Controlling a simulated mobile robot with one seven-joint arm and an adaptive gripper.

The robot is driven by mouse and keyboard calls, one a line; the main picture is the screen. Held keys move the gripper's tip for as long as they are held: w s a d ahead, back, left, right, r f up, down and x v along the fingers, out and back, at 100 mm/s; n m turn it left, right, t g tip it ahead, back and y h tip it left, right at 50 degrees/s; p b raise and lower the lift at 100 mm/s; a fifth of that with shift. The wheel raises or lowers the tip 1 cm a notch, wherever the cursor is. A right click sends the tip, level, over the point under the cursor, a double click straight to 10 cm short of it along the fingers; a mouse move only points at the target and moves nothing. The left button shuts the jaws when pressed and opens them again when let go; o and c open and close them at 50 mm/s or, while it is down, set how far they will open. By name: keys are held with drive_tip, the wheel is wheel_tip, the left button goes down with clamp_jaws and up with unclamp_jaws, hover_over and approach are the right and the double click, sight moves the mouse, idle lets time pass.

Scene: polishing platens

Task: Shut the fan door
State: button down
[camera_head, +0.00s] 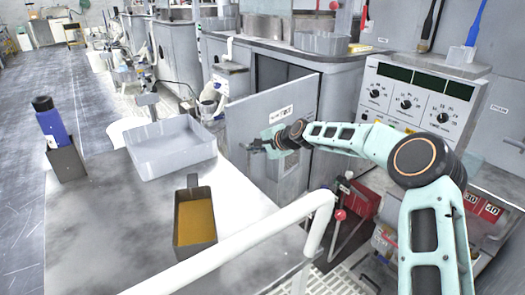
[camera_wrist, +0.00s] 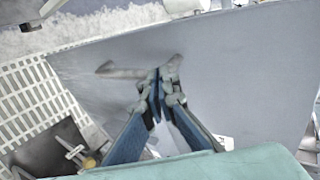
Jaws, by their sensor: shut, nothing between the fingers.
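The fan door (camera_head: 245,118) is a flat grey panel with a white label, standing open and swung out from the dark cabinet opening (camera_head: 272,76). My gripper (camera_head: 250,146) is in front of the door's face, toward its left side. In the wrist view the door (camera_wrist: 235,75) fills much of the picture. A pale bar, which looks like a handle (camera_wrist: 115,72), shows just left of my gripper's fingertips (camera_wrist: 158,80). The fingers are together and hold nothing. I cannot tell whether they touch the door.
A table with a bare front corner (camera_head: 85,255) stands at left, holding a grey tray (camera_head: 170,165), a tan-filled container (camera_head: 195,238) and a blue bottle (camera_head: 52,125). A white rail (camera_head: 250,250) crosses the foreground. A control panel (camera_head: 420,100) is right of the door.

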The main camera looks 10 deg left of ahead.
sight(237, 139)
drive_tip(key=w+a+p, duration=0.1)
drive_tip(key=a, duration=0.1)
drive_tip(key=w+a+p, duration=0.1)
drive_tip(key=a, duration=0.2)
drive_tip(key=w+a+p, duration=0.1)
drive_tip(key=w+a, duration=0.1)
drive_tip(key=shift+a, duration=0.25)
drive_tip(key=shift+w+a, duration=0.15)
drive_tip(key=shift+a, duration=0.45)
drive_tip(key=shift+d, duration=0.1)
